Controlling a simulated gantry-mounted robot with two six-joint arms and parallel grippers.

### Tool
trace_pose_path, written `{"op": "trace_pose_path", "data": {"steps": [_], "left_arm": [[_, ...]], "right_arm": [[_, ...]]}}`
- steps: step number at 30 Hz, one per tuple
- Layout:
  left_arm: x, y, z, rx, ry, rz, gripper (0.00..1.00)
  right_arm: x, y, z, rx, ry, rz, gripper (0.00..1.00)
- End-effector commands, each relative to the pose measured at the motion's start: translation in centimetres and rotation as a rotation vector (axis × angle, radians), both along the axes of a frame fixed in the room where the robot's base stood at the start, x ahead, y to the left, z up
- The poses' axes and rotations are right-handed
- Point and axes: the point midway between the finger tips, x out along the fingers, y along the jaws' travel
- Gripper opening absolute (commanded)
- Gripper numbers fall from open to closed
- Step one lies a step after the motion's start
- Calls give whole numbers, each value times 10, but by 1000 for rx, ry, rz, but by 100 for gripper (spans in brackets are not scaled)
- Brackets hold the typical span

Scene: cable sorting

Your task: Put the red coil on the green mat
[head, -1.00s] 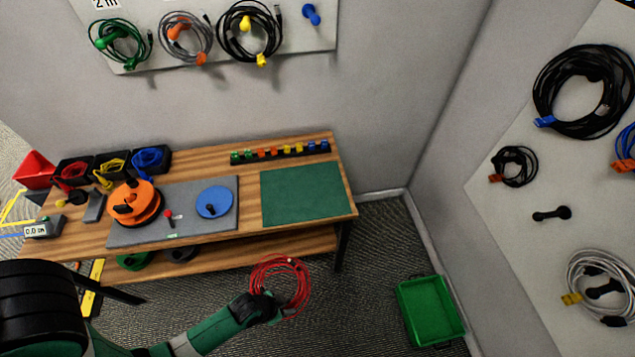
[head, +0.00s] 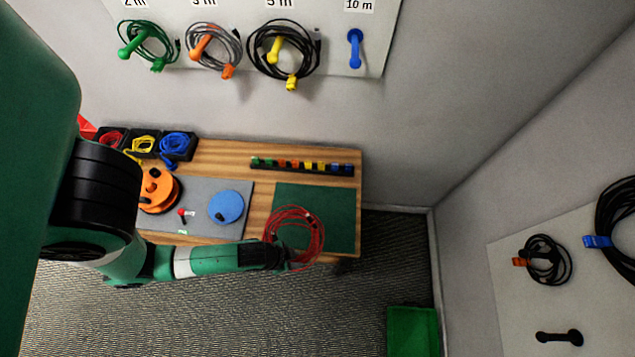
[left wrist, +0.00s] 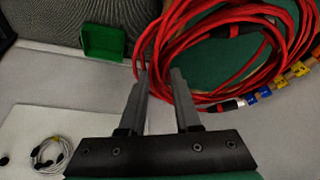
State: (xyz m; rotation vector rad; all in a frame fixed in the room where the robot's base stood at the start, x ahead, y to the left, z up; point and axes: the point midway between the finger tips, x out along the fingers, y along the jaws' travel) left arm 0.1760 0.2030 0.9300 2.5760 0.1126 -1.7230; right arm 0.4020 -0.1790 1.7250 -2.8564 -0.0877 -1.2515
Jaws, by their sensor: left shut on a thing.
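The red coil (head: 293,211) is a loose bundle of red cable, and it fills the upper right of the left wrist view (left wrist: 290,45). My left gripper (head: 287,257) is shut on its near edge and holds it over the near left corner of the green mat (head: 338,215). The fingers (left wrist: 160,78) show in the left wrist view with red strands at their tips. The mat lies flat at the right end of the wooden table. I cannot tell whether the coil touches the mat. My right gripper is not in view.
A row of coloured plugs (head: 302,166) lies behind the mat. A grey mat (head: 180,222) with an orange reel (head: 158,190) and a blue disc (head: 227,207) is to its left. A green bin (head: 413,332) stands on the floor. Coils hang on the wall.

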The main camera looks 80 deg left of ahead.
Motion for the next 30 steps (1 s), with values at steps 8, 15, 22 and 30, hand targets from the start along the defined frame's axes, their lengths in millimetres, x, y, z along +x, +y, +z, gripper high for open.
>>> {"op": "trace_pose_path", "data": {"steps": [8, 15, 22, 30], "left_arm": [[30, 35, -20, 0, -4, 16, 0], [69, 81, -65, 0, -2, 5, 0], [87, 101, -93, 1, -3, 0, 0], [91, 106, -115, -1, 0, 1, 0]], "right_arm": [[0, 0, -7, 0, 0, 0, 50], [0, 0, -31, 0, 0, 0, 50], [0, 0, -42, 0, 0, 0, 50], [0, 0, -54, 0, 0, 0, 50]]}}
